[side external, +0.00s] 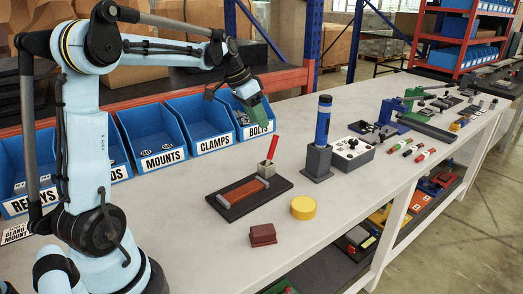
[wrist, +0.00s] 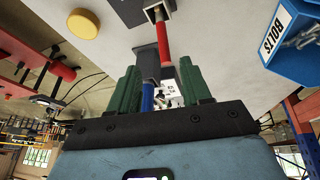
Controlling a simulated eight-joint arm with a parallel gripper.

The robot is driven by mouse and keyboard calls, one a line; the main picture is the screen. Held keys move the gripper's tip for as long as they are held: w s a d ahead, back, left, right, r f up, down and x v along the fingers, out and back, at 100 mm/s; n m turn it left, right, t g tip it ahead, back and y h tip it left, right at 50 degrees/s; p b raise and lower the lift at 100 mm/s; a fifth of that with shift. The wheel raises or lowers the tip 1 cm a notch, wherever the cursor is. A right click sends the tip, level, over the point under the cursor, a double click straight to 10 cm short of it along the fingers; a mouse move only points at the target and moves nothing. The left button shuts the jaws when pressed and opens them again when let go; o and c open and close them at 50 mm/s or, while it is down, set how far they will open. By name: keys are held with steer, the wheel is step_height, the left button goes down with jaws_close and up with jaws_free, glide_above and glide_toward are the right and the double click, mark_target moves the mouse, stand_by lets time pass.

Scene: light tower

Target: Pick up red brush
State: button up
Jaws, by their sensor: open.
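The red brush (side external: 273,148) stands upright, slightly tilted, in a small grey holder (side external: 266,169) on a dark board. In the side view my gripper (side external: 258,112), with green fingers, is above and slightly left of the brush's upper end, apart from it. In the wrist view the red brush (wrist: 163,42) runs from its grey holder (wrist: 155,12) toward the space between my open fingers; my gripper (wrist: 158,66) is empty. The brush's lower end is hidden in the holder.
A blue cylinder (side external: 323,120) stands in a grey block right of the brush. A yellow disc (side external: 303,207) and a dark red block (side external: 262,235) lie in front. The blue bolts bin (side external: 251,118) is behind my gripper. The front of the table is mostly clear.

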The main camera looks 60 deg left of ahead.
mark_target(272, 148)
steer(key=x, duration=1.2)
steer(key=shift+w+a+f, duration=0.15)
jaws_close()
steer(key=shift+r, duration=5.05)
